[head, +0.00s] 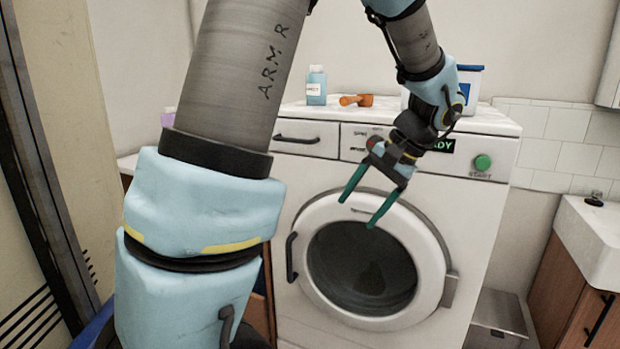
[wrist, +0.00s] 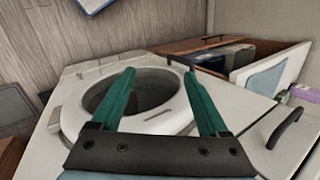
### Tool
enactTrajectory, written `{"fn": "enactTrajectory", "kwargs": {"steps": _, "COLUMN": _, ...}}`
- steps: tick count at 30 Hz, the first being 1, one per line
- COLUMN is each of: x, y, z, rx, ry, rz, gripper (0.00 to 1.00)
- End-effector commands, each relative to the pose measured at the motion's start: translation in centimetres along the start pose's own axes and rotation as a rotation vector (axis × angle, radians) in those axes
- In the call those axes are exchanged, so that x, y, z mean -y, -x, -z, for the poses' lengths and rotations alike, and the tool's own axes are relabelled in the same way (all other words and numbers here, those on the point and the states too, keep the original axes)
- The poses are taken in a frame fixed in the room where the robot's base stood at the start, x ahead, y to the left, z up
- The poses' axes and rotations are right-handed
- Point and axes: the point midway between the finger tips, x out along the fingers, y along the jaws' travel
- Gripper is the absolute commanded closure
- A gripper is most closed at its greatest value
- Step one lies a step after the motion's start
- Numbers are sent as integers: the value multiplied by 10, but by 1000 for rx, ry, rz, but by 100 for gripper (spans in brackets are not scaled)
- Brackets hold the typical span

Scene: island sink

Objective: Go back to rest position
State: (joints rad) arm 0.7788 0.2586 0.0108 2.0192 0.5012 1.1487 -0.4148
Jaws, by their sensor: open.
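My gripper (head: 357,205) has two green fingers spread apart with nothing between them. In the head view it hangs in front of the washing machine (head: 470,205), over the upper part of its round door (head: 431,245). I cannot tell how far it is from the door. The door appears closed. In the wrist view the green fingers (wrist: 160,88) reach toward the round door (wrist: 170,121), and the gap between them is empty.
A detergent drawer (head: 305,139) is at upper left. A white sink (head: 590,235) on a wooden cabinet is at right. My arm hides much of the left.

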Motion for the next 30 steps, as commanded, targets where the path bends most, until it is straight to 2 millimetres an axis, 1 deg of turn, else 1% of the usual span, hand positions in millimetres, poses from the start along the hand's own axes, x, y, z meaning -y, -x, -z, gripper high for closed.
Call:
{"fn": "enactTrajectory", "kwargs": {"steps": 1, "x": 13, "y": -18, "z": -15, "rx": 15, "ry": 39, "rz": -72, "gripper": 22}}
{"fn": "enactTrajectory", "kwargs": {"steps": 3, "x": 22, "y": -40, "z": -32, "rx": 13, "ry": 88, "rz": -171, "gripper": 22}}
{"fn": "enactTrajectory", "kwargs": {"steps": 6, "x": 32, "y": -67, "z": -57, "rx": -8, "ry": 181, "rz": -295, "gripper": 22}}
{"fn": "enactTrajectory", "kwargs": {"steps": 9, "x": 41, "y": -89, "z": -80, "rx": -47, "ry": 292, "rz": -389, "gripper": 22}}
{"fn": "enactTrajectory", "kwargs": {"steps": 12, "x": 49, "y": -104, "z": -100, "rx": -88, "ry": 400, "rz": -445, "gripper": 22}}
{"fn": "enactTrajectory", "kwargs": {"steps": 15, "x": 55, "y": -115, "z": -114, "rx": -122, "ry": 483, "rz": -471, "gripper": 22}}
{"fn": "enactTrajectory", "kwargs": {"steps": 18, "x": 59, "y": -121, "z": -122, "rx": -143, "ry": 533, "rz": -480, "gripper": 22}}
{"fn": "enactTrajectory", "kwargs": {"steps": 21, "x": 60, "y": -123, "z": -125, "rx": -152, "ry": 554, "rz": -482, "gripper": 22}}
{"fn": "enactTrajectory", "kwargs": {"steps": 30, "x": 60, "y": -124, "z": -125, "rx": -153, "ry": 553, "rz": -482, "gripper": 22}}
